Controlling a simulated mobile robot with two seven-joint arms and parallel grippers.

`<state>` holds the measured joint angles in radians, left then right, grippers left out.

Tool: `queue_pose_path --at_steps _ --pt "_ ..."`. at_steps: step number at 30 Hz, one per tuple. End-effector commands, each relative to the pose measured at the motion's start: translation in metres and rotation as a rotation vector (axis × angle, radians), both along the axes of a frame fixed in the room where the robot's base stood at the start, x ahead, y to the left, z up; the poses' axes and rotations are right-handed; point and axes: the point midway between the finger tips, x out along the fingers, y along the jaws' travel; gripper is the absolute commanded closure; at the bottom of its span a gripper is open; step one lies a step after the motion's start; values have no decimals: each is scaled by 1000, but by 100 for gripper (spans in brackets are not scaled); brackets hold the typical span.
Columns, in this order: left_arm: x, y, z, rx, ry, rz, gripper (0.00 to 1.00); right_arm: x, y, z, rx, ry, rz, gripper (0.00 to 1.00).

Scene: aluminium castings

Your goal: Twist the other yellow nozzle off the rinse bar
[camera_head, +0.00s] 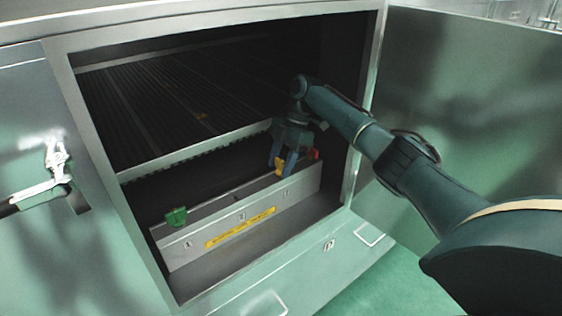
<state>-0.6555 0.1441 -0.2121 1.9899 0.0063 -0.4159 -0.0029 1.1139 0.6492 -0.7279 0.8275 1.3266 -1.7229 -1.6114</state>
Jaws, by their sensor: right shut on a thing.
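The rinse bar (215,231) is a long grey block low inside the open cabinet, with numbered marks and a yellow label strip on its front. My right gripper (281,168) reaches in from the right and points down at the bar's right part. Its blue fingers are shut on a yellow nozzle (279,166), partly hidden by them, above the mark 3. I cannot tell whether the nozzle is still seated in the bar. A green nozzle (176,217) stands at the bar's left end. A red piece (314,154) shows just right of the fingers.
A door (470,110) stands open at the right. A metal latch (57,160) is at the left.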

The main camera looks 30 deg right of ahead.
Motion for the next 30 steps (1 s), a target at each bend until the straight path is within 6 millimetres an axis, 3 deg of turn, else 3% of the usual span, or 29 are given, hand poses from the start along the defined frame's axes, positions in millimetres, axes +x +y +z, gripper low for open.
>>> queue_pose_path --at_steps 1,30 --pt "-1 -1 -14 0 7 0 67 0 0 -1 0 0 0 81" --pt "-2 1 3 5 8 -1 67 0 1 17 1 1 0 81"
